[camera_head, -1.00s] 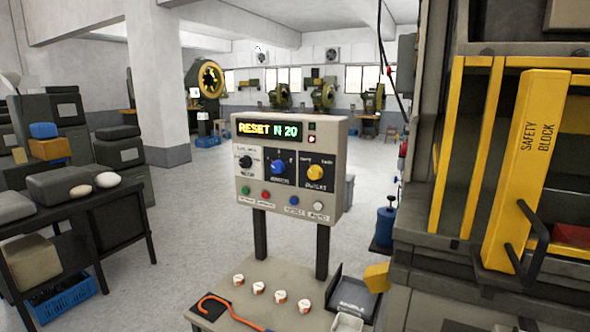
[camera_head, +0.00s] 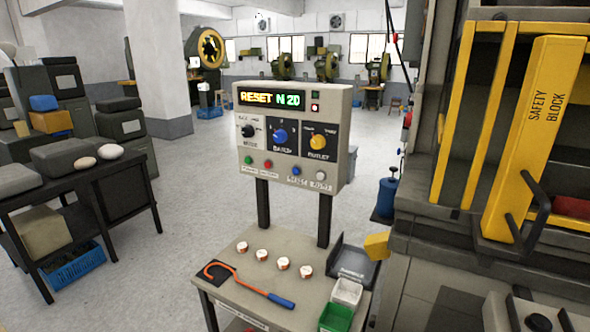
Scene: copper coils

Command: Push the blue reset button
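The grey control panel (camera_head: 237,122) stands on two dark posts at the back of a small table, in the middle of the head view. The small blue button (camera_head: 296,170) is in its bottom row, between a red button (camera_head: 268,164) and a white button (camera_head: 321,175). A green button (camera_head: 248,160) is at the left end. Above sit a black knob (camera_head: 248,131), a larger blue knob (camera_head: 280,136) and a yellow knob (camera_head: 318,142). The display (camera_head: 271,97) reads "RESET N 20". Neither of my grippers is in view.
The table (camera_head: 236,263) holds several small white-and-copper pieces, an orange hook tool with a blue handle (camera_head: 280,300), a dark tray (camera_head: 352,268), and white (camera_head: 346,291) and green (camera_head: 336,317) bins. A press with a yellow safety block (camera_head: 540,120) stands close at right.

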